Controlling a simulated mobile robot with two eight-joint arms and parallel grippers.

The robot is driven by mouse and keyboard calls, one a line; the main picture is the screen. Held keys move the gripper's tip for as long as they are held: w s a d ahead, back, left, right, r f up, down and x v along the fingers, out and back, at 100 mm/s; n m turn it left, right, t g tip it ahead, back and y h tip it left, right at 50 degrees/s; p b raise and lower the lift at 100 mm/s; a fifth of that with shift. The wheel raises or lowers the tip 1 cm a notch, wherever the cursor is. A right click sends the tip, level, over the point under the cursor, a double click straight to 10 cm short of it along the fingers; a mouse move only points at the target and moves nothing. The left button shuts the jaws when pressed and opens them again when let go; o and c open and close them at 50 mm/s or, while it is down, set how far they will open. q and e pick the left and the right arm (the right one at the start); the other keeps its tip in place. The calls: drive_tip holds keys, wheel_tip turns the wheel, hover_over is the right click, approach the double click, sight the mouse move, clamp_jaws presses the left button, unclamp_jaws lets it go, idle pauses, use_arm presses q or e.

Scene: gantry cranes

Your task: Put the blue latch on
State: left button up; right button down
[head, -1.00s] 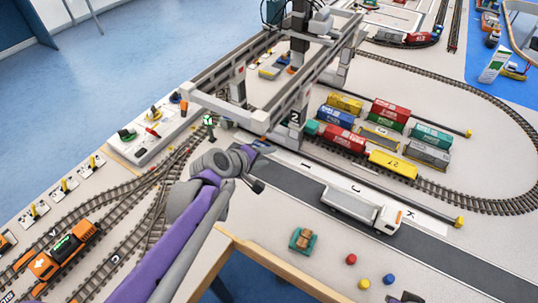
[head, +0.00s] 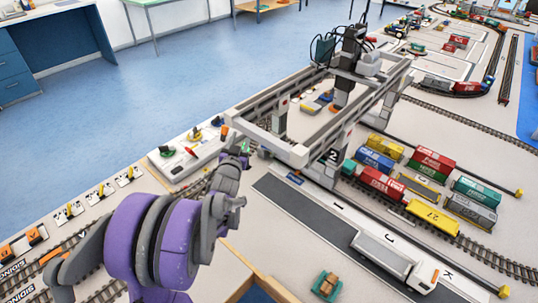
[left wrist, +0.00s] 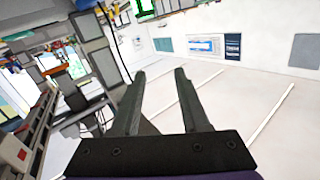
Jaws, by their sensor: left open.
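A small blue piece (head: 295,178) lies at the foot of the grey gantry crane (head: 268,142), beside the dark road strip. It may be the blue latch, but it is too small to tell. My left gripper (head: 238,152) is at the near-left corner of the crane, partly hidden by my own wrist. In the left wrist view its two dark fingers (left wrist: 159,78) are spread apart with nothing between them. That view looks across the room to a pale wall, with dark grey structure at the left. My right gripper is not in view.
A control panel (head: 187,153) with coloured levers stands left of the crane. Coloured containers (head: 430,163) stand on tracks at the right. A white truck (head: 393,262) is on the road strip (head: 310,207). A green cradle (head: 326,285) sits near the front edge.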

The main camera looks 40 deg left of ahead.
use_arm(q)
drive_tip(key=f+m+t+h, duration=0.1)
drive_tip(key=f+m+h, duration=0.2)
drive_tip(key=m, duration=0.3)
drive_tip(key=d+f+m+t+h, duration=0.1)
drive_tip(key=f+m+h, duration=0.2)
drive_tip(key=m, duration=0.4)
drive_tip(key=d+f+m+h+b, duration=0.1)
drive_tip(key=f+m+h, duration=0.3)
drive_tip(key=m, duration=0.3)
drive_tip(key=shift+f+t, duration=0.4)
drive_tip(key=shift+f, duration=0.4)
drive_tip(key=w, duration=0.3)
drive_tip(key=w+p, duration=0.1)
drive_tip(key=w, duration=0.3)
drive_tip(key=w+d, duration=0.1)
drive_tip(key=w, duration=0.2)
drive_tip(key=shift+w+d, duration=0.1)
drive_tip(key=shift+w, duration=0.25)
drive_tip(key=shift+c, duration=0.2)
clamp_jaws()
